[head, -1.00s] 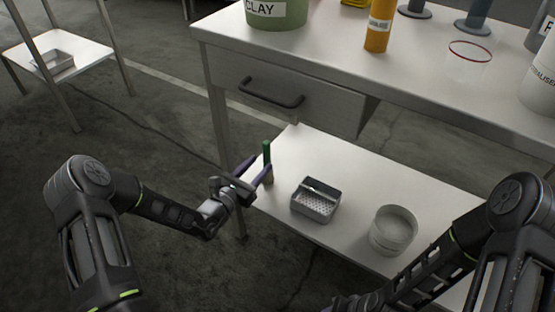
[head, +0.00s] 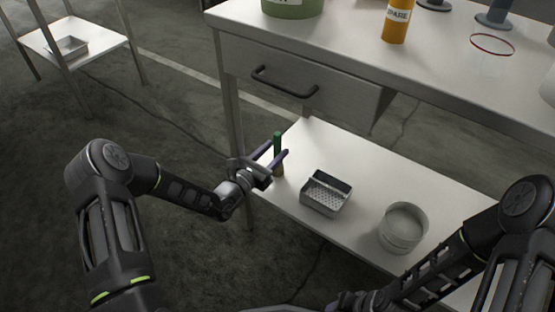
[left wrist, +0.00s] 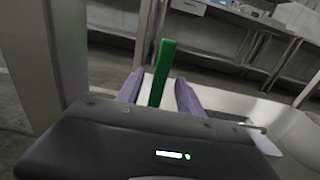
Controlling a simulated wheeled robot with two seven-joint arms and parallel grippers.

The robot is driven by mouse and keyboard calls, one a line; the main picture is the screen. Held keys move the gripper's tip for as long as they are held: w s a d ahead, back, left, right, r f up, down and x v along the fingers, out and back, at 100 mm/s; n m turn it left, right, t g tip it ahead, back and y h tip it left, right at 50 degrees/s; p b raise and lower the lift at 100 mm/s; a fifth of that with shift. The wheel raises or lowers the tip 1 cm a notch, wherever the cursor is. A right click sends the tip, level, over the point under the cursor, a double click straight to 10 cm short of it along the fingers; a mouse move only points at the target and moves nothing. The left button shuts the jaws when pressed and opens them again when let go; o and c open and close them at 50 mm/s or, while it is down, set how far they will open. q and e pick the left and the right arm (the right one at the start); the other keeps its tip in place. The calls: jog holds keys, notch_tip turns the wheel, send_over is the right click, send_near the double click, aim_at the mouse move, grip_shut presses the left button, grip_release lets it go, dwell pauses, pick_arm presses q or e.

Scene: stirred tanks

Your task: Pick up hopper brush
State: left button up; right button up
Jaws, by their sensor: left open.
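The hopper brush (head: 278,142) stands upright near the left end of the lower shelf. It has a green handle and a brownish lower part. My left gripper (head: 279,155) is open, with its purple fingers at the brush. In the left wrist view the green handle of the brush (left wrist: 161,72) rises between the two spread fingers (left wrist: 158,88). I cannot tell whether either finger touches it. The gripper body hides the lower part of the brush there. My right arm shows at the lower right of the head view, but its fingers are out of the picture.
A perforated metal tray (head: 326,208) and a round pale container (head: 402,228) stand on the lower shelf (head: 365,180) to the right of the brush. A table leg (head: 232,120) rises close behind my left gripper. A drawer (head: 325,95) hangs above the shelf.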

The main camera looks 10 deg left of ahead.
pick_arm(q)
jog(key=shift+w+d+f+b, duration=0.1)
jog(key=shift+w+d+b, duration=0.1)
jog(key=shift+w+b, duration=0.15)
jog(key=b+x, duration=0.2)
jog(key=x, duration=0.2)
jog(key=shift+w, duration=0.2)
jog(key=shift+c, duration=0.4)
grip_shut()
